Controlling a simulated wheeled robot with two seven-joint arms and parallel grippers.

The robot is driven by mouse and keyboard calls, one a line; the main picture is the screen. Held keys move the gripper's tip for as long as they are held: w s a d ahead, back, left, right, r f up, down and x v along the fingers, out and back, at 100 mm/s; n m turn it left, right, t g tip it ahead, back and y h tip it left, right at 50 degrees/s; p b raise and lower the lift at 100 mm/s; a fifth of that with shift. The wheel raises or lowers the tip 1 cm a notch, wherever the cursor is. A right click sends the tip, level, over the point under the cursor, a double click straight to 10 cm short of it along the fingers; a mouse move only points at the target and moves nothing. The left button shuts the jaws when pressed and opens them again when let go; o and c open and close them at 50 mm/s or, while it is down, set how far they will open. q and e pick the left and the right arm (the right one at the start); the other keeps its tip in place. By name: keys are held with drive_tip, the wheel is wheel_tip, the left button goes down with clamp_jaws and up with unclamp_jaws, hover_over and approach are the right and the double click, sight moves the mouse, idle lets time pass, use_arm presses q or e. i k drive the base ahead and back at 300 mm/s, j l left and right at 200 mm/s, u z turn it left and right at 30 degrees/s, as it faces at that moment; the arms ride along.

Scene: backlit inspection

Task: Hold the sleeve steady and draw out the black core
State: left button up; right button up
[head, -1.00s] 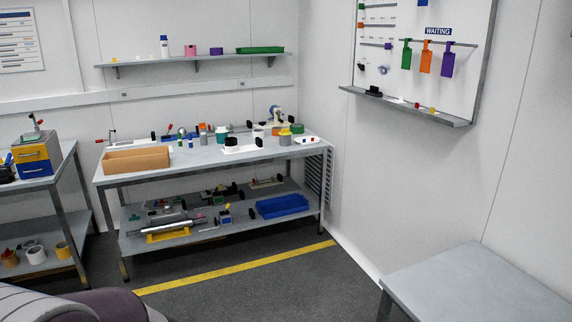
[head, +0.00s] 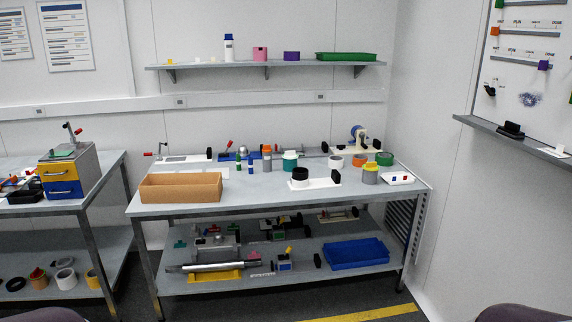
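On the middle workbench (head: 240,202) a short black cylinder (head: 301,175) stands upright at a white plate (head: 322,182), right of centre. It may be the black core. A pale ring shows at its lower part, but it is too small to tell whether this is the sleeve. Other ring- or sleeve-like pieces stand near it: a teal one (head: 290,163), a grey one with a yellow top (head: 370,176) and an orange and grey one (head: 267,160). Neither gripper is in view.
A cardboard box (head: 180,193) sits at the bench's front left. A blue tray (head: 356,254) and a metal rod (head: 210,266) lie on the lower shelf. Another bench with a drawer unit (head: 68,170) stands at left. Floor shows in front (head: 385,312).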

sight(300, 177)
drive_tip(key=i+l+z, duration=0.2)
drive_tip(key=i, duration=0.5)
drive_tip(key=i+j+z, duration=0.25)
drive_tip(key=i, duration=0.45)
drive_tip(key=i+z, duration=0.2)
drive_tip(key=i, duration=0.5)
